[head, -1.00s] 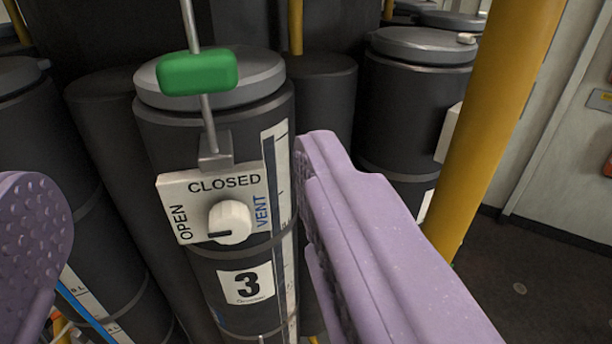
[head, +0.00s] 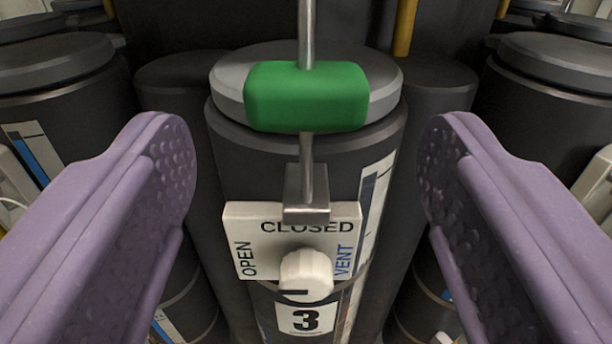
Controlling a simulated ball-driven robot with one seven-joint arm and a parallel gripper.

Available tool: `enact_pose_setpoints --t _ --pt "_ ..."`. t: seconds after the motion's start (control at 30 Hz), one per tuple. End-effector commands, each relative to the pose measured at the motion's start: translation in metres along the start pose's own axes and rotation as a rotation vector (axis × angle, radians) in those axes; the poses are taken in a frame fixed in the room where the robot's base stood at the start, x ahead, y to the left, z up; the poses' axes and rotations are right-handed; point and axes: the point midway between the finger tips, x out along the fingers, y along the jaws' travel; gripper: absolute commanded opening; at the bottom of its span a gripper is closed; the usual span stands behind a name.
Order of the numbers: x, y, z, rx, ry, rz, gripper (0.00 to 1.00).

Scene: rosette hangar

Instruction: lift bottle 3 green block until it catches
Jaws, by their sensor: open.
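Bottle 3 (head: 305,165) is a dark grey cylinder with a lighter grey lid, upright in the middle of the head view. Its green block (head: 306,97) sits on a thin vertical metal rod (head: 305,30) in front of the lid. The rod ends below in a grey bracket (head: 306,190). My gripper (head: 310,165) is open, its two purple jaws wide apart on either side of the bottle, touching nothing that I can see. The green block lies between the jaws in the picture, a little above the tips.
Under the bracket is a white plate (head: 240,225) marked OPEN, CLOSED and VENT, with a white knob (head: 306,272). A label with 3 (head: 305,319) is below. Other dark bottles stand close at left (head: 55,100) and right (head: 555,100).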

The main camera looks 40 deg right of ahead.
Motion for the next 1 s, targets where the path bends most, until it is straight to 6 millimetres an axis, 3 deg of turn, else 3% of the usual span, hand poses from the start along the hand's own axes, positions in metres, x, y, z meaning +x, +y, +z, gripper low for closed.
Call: enact_pose_setpoints --t 0.5,0.9,1.0 --pt "0.042 0.0 0.0 -0.001 0.0 0.0 0.72" --pt "0.044 0.0 -0.001 0.0 0.0 -0.001 0.72" --pt "0.044 0.0 -0.001 0.0 0.0 -0.001 0.49"
